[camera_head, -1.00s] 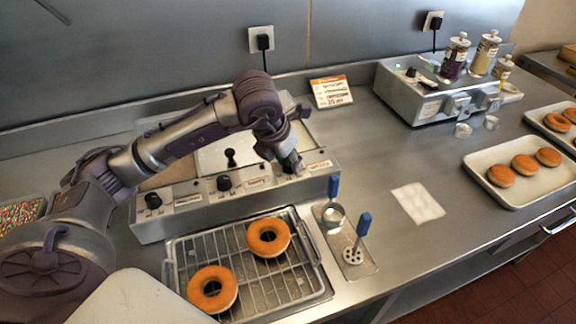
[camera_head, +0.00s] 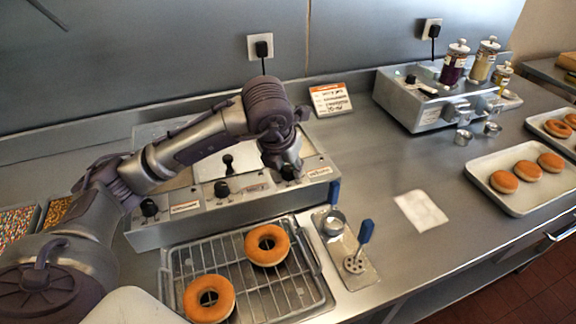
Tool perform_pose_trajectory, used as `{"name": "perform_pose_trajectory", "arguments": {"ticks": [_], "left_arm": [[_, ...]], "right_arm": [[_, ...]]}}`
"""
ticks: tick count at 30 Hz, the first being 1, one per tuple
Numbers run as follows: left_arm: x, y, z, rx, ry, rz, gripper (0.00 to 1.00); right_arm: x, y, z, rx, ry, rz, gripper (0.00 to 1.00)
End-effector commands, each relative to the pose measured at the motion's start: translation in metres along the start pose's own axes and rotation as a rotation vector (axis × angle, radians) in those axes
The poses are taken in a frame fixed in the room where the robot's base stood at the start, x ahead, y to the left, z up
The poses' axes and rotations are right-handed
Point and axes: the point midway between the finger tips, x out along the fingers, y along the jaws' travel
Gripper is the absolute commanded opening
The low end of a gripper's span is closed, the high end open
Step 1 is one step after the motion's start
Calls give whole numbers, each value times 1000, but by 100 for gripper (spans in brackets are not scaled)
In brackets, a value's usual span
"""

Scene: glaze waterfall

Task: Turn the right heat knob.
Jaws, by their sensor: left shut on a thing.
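The right heat knob (camera_head: 289,173) is a black knob on the front panel of the grey glazing unit (camera_head: 240,206). My left gripper (camera_head: 286,164) comes down over it from above and is shut on it, hiding its upper part. The middle knob (camera_head: 222,189) and left knob (camera_head: 149,208) are uncovered on the same panel, with small labels between the knobs. My right gripper is out of view.
A wire rack (camera_head: 250,282) with two doughnuts stands in front of the unit. A small tray with blue-handled tools (camera_head: 352,262) is to its right. A sign (camera_head: 330,99) stands behind.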

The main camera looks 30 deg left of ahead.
Motion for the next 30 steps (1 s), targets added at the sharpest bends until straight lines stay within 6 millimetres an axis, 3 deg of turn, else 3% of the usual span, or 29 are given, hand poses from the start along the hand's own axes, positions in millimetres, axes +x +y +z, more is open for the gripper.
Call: {"name": "perform_pose_trajectory", "arguments": {"ticks": [1, 5, 17, 20, 30], "left_arm": [[-1, 0, 1, -2, -3, 0, 33], [0, 0, 1, -2, -2, 0, 55], [-6, 0, 1, 0, -3, -1, 56], [-20, 0, 1, 0, -5, -1, 56], [-93, 0, 2, 0, -7, -1, 56]], "right_arm": [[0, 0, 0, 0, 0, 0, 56], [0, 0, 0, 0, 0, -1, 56], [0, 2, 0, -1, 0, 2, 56], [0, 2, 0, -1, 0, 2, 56], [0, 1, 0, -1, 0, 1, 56]]}}
